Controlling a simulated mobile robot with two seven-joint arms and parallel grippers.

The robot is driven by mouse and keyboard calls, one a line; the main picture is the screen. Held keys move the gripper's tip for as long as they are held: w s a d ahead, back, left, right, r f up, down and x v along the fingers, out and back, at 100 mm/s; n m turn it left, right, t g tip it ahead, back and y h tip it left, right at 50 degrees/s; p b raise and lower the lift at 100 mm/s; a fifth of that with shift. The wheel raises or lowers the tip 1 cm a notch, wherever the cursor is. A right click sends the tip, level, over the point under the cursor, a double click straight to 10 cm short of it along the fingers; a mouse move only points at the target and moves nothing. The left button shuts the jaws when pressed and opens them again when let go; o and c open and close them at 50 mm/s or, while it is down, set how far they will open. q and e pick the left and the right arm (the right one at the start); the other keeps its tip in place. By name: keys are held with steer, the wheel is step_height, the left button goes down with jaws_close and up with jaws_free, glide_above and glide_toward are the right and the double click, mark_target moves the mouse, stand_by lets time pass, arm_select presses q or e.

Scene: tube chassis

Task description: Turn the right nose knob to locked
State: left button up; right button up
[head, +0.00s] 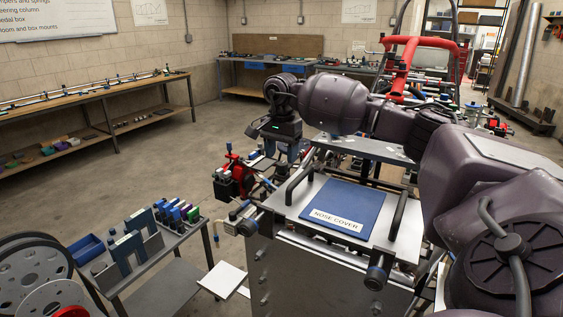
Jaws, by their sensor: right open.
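A nose cover (345,203), a blue panel labelled NOSE COVER on a pale plate, lies on the chassis front between two black bar handles. I cannot tell which one the task calls right, or how either is turned. My right gripper (279,153) is open and empty, pointing down beyond the plate's far left corner, apart from both knobs. Its fingertips are small and partly lost against the background. My left gripper is not in view.
A small cart (165,250) with upright holders and a blue bin (87,248) stands at left, beside grey wheels (35,265). Red chassis tubes (405,65) rise behind my right arm. Workbenches (95,95) line the walls. The floor at left centre is clear.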

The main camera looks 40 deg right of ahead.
mark_target(281, 164)
steer(key=shift+f, duration=1.55)
steer(key=c, duration=0.9)
steer(key=shift+c, duration=0.2)
